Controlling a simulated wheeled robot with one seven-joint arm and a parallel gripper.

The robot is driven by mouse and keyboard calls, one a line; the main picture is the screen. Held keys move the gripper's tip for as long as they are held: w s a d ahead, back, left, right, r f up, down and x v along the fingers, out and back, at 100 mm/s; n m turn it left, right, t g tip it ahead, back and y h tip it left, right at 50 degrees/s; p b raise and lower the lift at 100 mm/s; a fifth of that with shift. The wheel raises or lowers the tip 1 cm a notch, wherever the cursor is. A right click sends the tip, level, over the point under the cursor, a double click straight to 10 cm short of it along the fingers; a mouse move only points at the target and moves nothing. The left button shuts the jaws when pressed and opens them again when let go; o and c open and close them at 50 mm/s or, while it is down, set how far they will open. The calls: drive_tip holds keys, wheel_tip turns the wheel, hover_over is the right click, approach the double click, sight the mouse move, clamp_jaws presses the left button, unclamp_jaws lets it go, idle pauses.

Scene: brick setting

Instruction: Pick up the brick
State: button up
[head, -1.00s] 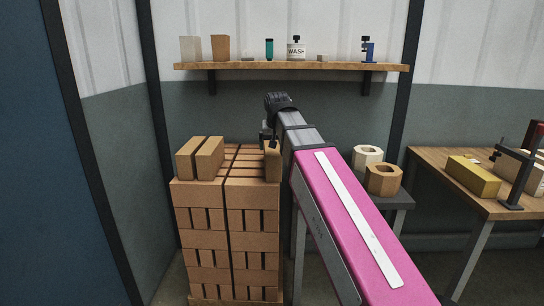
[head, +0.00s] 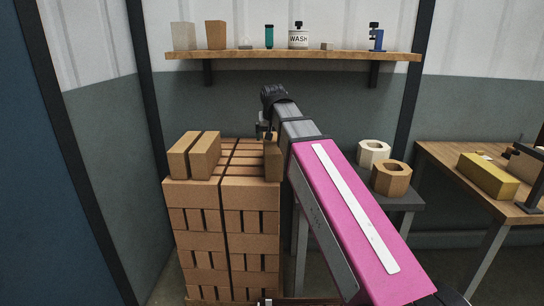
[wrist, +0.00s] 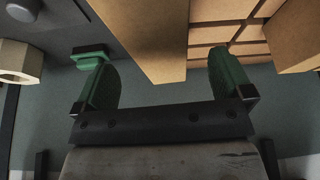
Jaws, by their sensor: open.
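A tan brick (head: 272,160) stands on edge at the right end of the top of a brick stack (head: 225,218), partly hidden by my arm. In the wrist view a tan brick (wrist: 148,40) reaches down into the gap between the two green fingers. My gripper (wrist: 160,78) is open, with room between each finger and the brick; I cannot tell whether either touches it. In the head view my gripper (head: 265,132) is just above the right end of the stack, its fingers small and dark there.
Two more upright bricks (head: 194,155) stand at the stack's left top. A shelf (head: 290,57) with small containers hangs behind. To the right are a low grey stand (head: 408,201) with hollow blocks and a wooden bench (head: 450,165) with a yellow block (head: 488,176).

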sight(272, 142)
drive_tip(key=shift+x, duration=2.8)
drive_tip(key=shift+d, duration=0.1)
clamp_jaws()
